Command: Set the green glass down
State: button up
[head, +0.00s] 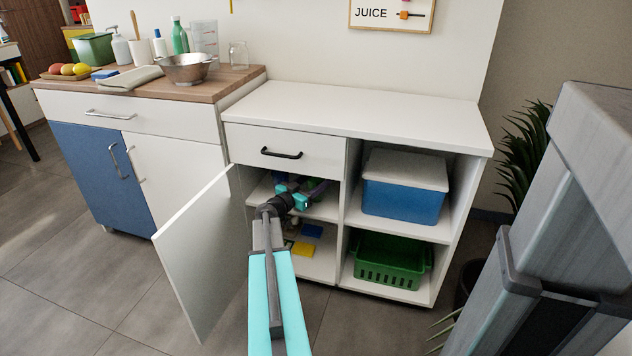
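My gripper (304,191) is inside the left compartment of the white cabinet (371,104), at the upper shelf (323,211), behind the open door (206,258). It is small and partly covered by my own wrist. I cannot tell whether its fingers are open or shut, or whether they hold anything. I cannot make out a green glass for certain; the teal and green patches around the gripper blend together.
Below are a yellow item (303,249) and a blue item (312,230). To the right are a lidded blue box (403,198) and a green basket (388,273). A colander (186,69) and a clear glass (238,54) stand on the wooden counter. The cabinet top is clear.

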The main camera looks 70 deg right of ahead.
jog(key=shift+f+b, duration=0.1)
jog(key=shift+b, duration=0.2)
jog(key=o, duration=1.2)
jog(key=shift+c, duration=0.2)
jog(key=shift+p, duration=0.3)
jog(key=shift+a+r, duration=0.15)
jog(key=shift+r, duration=0.05)
jog(key=p+v, duration=0.1)
jog(key=v, duration=1)
jog(key=shift+w+a+p, duration=0.2)
jog(key=shift+a+p, duration=0.15)
jog(key=shift+p, duration=0.05)
jog(key=shift+f, duration=0.15)
